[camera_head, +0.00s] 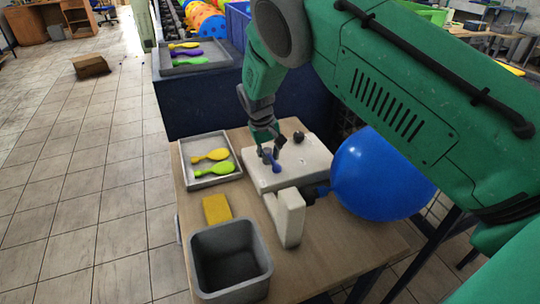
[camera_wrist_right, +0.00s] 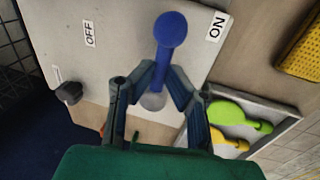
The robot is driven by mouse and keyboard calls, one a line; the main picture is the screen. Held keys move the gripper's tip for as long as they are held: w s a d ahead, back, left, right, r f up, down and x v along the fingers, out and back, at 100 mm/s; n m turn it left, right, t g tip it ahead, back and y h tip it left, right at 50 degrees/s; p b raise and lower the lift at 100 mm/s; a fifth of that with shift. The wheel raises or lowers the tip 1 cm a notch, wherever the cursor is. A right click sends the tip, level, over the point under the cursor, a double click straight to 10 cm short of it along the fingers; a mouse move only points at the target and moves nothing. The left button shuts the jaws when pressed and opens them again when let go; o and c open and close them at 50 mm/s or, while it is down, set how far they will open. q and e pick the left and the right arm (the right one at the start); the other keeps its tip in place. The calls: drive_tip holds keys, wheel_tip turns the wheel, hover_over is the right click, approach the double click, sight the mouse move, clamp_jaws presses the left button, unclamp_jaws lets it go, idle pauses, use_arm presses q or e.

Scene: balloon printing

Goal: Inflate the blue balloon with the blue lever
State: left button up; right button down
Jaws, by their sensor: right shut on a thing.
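The blue balloon (camera_head: 378,178) is large, round and swollen, at the right end of the white machine's (camera_head: 310,155) nozzle. The blue lever (camera_head: 275,165) stands on top of the machine. In the right wrist view the blue lever (camera_wrist_right: 168,50) has a round knob and stands between an OFF label (camera_wrist_right: 90,33) on the left and an ON label (camera_wrist_right: 215,25) on the right, nearer ON. My right gripper (camera_head: 268,150) is shut on the lever. Its fingers (camera_wrist_right: 160,80) lie on both sides of the stem. My left gripper is not in view.
A tray (camera_head: 228,175) with a yellow and a lime balloon lies left of the machine. A yellow sponge-like block (camera_head: 217,208) and an empty grey bin (camera_head: 206,245) stand in front of it. A dark knob (camera_head: 298,137) sits on the machine. My right arm covers the upper right.

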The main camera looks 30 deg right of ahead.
drive_tip(key=shift+s+a+f, duration=0.15)
drive_tip(key=shift+s+f, duration=0.5)
drive_tip(key=c, duration=1.5)
unclamp_jaws()
drive_tip(key=shift+c, duration=0.2)
drive_tip(key=shift+w+r, duration=0.15)
drive_tip(key=shift+r, duration=0.1)
drive_tip(key=shift+w+r, duration=0.1)
drive_tip(key=shift+r, duration=0.2)
wheel_tip(320, 180, up, 11)
drive_tip(key=a, duration=0.2)
drive_tip(key=shift+w, duration=0.25)
